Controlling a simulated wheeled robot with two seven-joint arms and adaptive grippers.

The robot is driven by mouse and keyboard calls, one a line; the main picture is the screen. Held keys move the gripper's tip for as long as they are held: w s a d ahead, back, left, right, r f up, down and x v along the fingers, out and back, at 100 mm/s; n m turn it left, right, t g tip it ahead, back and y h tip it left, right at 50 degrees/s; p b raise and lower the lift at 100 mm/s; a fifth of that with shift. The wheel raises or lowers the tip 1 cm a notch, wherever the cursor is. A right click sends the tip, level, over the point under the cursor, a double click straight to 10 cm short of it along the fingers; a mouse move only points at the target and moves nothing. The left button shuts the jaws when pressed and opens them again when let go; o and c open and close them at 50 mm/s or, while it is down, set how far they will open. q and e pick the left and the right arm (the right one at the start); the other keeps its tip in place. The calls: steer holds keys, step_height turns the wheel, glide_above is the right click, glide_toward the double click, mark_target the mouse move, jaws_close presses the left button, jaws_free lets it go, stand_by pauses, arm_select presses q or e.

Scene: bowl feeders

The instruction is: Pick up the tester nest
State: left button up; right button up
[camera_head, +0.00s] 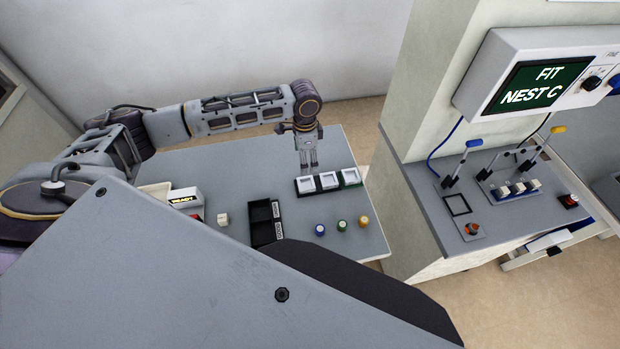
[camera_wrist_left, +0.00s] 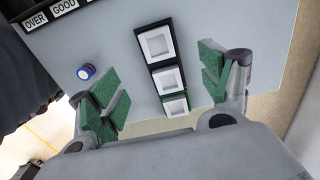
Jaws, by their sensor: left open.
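Three tester nests stand in a row on the grey table, each a white square frame on a darker base. In the head view they are a left nest (camera_head: 305,185), a middle nest (camera_head: 328,181) and a right nest (camera_head: 350,177) with a green base. The wrist view shows a far nest (camera_wrist_left: 157,44), a middle nest (camera_wrist_left: 168,80) and a near green-based nest (camera_wrist_left: 175,106). My left gripper (camera_head: 308,166) points down over the row, open and empty. Its green-padded fingers (camera_wrist_left: 160,85) appear either side of the row in the wrist view. My right gripper is out of view.
A screen (camera_head: 535,84) reads "FIT NEST C" above a bench with levers and an empty black square frame (camera_head: 457,204).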

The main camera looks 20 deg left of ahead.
arm_select(q)
glide_above(306, 184)
steer(key=shift+w+f, duration=0.1)
steer(key=shift+f, duration=4.05)
steer(key=shift+f+p, duration=0.35)
steer(key=shift+f, duration=2.3)
steer(key=c, duration=1.2)
